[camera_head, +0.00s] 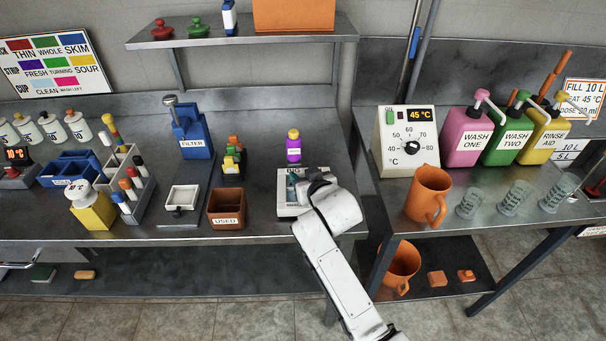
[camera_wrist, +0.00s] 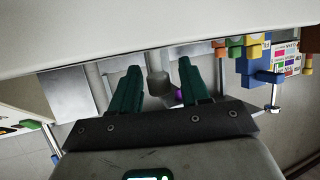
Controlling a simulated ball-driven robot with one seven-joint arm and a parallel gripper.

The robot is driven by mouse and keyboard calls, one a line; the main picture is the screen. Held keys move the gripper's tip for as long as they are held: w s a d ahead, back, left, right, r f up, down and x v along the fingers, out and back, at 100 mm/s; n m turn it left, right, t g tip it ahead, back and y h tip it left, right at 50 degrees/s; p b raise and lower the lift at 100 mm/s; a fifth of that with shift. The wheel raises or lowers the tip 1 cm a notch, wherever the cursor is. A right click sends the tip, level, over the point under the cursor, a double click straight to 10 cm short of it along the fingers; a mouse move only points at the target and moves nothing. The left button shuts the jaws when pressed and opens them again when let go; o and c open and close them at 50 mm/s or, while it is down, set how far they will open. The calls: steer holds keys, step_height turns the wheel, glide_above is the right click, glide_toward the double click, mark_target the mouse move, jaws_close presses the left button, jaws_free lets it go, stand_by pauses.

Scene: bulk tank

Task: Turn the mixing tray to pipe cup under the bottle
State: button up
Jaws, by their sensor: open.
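A pale, low tray-like piece (camera_head: 289,207) stands on the left bench, largely covered by my white arm; I cannot tell for certain that it is the mixing tray, nor how it is turned. A purple bottle (camera_head: 293,152) with a yellow cap stands upright just behind it. My gripper (camera_wrist: 155,90) is open, its two dark green fingers apart. In the head view it is over the pale piece, fingertips hidden. In the wrist view a grey rounded part (camera_wrist: 158,83) shows between the fingers, and a small purple patch (camera_wrist: 179,96) beside the right finger. The pipe cup cannot be made out.
A brown USED box (camera_head: 227,209), a white square dish (camera_head: 182,198) and the blue FILTER stand (camera_head: 192,135) are left of my gripper. A temperature box (camera_head: 408,142) and an orange jug (camera_head: 428,195) stand on the right bench. A shelf (camera_head: 240,31) hangs above.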

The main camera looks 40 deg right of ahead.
steer(key=shift+w+d+f, duration=0.2)
steer(key=shift+w, duration=0.3)
steer(key=shift+c, duration=0.3)
jaws_close()
